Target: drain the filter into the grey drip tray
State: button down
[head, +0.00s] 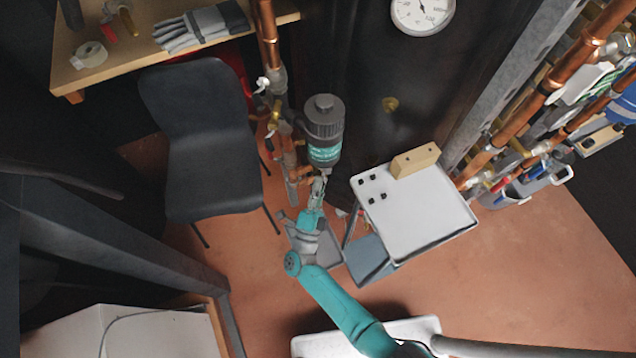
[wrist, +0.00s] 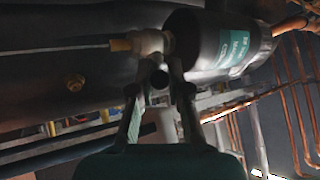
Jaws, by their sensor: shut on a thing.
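The filter (head: 323,132) is a dark grey cylinder with a teal label band and a ribbed cap, mounted by the copper pipes left of the black tank. In the wrist view the filter (wrist: 222,45) shows at the top, with a pale fitting and brass end (wrist: 140,42) at its lower end. My gripper (head: 319,183) is right below the filter. In the wrist view my gripper (wrist: 159,88) has its fingers around a small dark round part of the drain valve (wrist: 159,78). The grey drip tray (head: 330,257) is on the floor below, partly hidden by my arm. No water is visible.
A white-topped cart (head: 425,215) with a wooden block (head: 415,160) stands to the right. A dark chair (head: 205,140) stands left, before a wooden bench (head: 130,45) with gloves. Copper pipes (head: 560,75) line the right. Red floor is free at lower right.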

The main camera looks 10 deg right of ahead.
jog(key=d+n+t+y, duration=0.1)
jog(key=n+y, duration=0.5)
jog(key=n, duration=0.1)
jog(key=d+f+n+t+y, duration=0.1)
jog(key=n+t+y, duration=0.1)
jog(key=n+y, duration=0.4)
jog(key=w+d+f+n+t+y, duration=0.1)
jog(key=n+y, duration=0.4)
jog(key=n, duration=0.3)
jog(key=shift+f+y, duration=0.1)
jog(key=shift+y, duration=0.3)
jog(key=shift+n+y, duration=0.3)
jog(key=shift+n, duration=0.2)
jog(key=c, duration=1.4)
grip_release()
jog(key=shift+s, duration=0.1)
jog(key=shift+v, duration=3.75)
